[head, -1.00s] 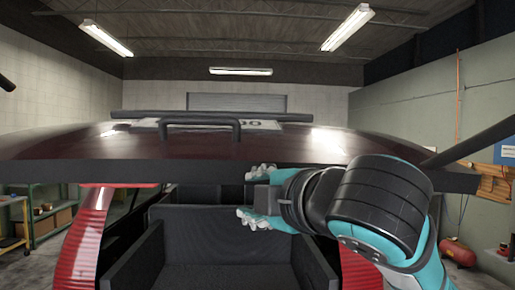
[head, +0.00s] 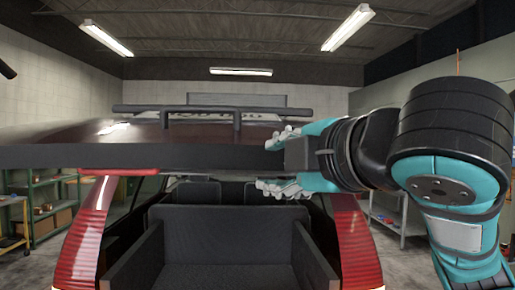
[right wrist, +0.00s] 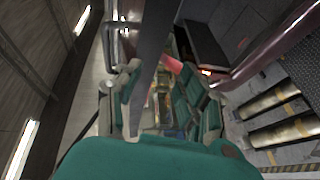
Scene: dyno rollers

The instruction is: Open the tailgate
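The tailgate (head: 130,157) is raised and roughly level across the head view, dark maroon on top with a thick black near edge. A black bar handle (head: 200,110) stands up on it. Below it the car's cargo area (head: 220,232) is open between red tail lights (head: 350,240). My right gripper (head: 284,163) is at the right part of the tailgate edge, one finger above and one below. In the right wrist view its fingers (right wrist: 165,100) are apart, with a dark bar passing between them; I cannot tell whether they touch it. My left gripper is not visible.
Shelving (head: 42,205) with boxes stands at the left wall, and a grey rack (head: 400,215) is at the right behind my arm. Striped metal rollers (right wrist: 275,115) lie on the floor in the right wrist view. Lights hang from the ceiling.

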